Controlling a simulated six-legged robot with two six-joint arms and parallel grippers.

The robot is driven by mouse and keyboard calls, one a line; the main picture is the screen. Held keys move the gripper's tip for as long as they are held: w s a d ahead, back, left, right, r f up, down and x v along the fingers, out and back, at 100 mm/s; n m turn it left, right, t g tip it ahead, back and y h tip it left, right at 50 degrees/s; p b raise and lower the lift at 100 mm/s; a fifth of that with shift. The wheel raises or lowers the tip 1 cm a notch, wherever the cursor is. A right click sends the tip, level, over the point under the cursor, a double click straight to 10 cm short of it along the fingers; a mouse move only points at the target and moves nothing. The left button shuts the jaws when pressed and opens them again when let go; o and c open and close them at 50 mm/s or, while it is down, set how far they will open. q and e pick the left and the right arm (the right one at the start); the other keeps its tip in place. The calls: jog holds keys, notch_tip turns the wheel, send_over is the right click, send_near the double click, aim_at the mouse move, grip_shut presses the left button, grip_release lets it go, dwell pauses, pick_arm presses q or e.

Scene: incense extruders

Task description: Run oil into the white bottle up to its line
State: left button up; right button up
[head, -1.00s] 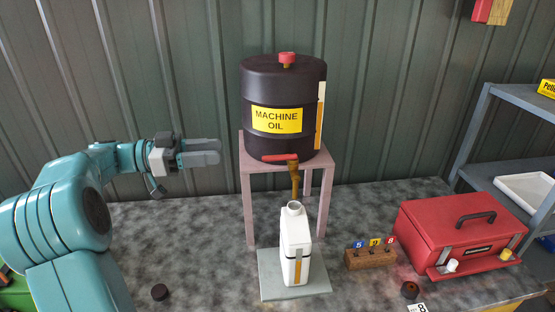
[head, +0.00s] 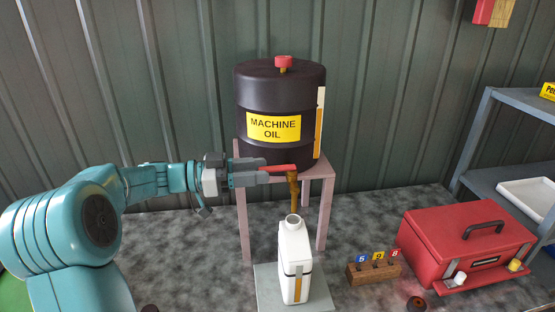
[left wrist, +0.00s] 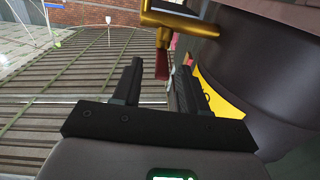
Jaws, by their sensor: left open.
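The white bottle (head: 293,250) stands upright and uncapped on a grey plate (head: 268,292), its mouth below the brass tap (head: 293,185). A narrow strip on the bottle's front (head: 298,286) shows amber in its lower part. The tap comes from the dark machine oil drum (head: 280,95); its red lever (head: 283,168) points left. My left gripper (head: 268,173) is open at the lever's end. In the left wrist view the lever (left wrist: 162,62) shows between and beyond the two fingertips (left wrist: 160,72); contact cannot be told.
The drum sits on a pinkish stand (head: 322,200) with legs around the tap. A wooden block (head: 374,270) with numbered tags and a red toolbox (head: 465,245) stand to the right. Grey shelves (head: 490,140) are at the far right.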

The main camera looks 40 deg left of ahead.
aim_at(296, 167)
pick_arm(q)
jog(key=p+x, duration=0.1)
jog(key=x, duration=0.4)
jog(key=shift+w, duration=0.2)
jog(key=shift+s, duration=0.1)
pick_arm(e)
notch_tip(296, 167, up, 2)
jog(key=shift+s+d+r, duration=0.1)
pick_arm(q)
jog(key=shift+c, duration=0.3)
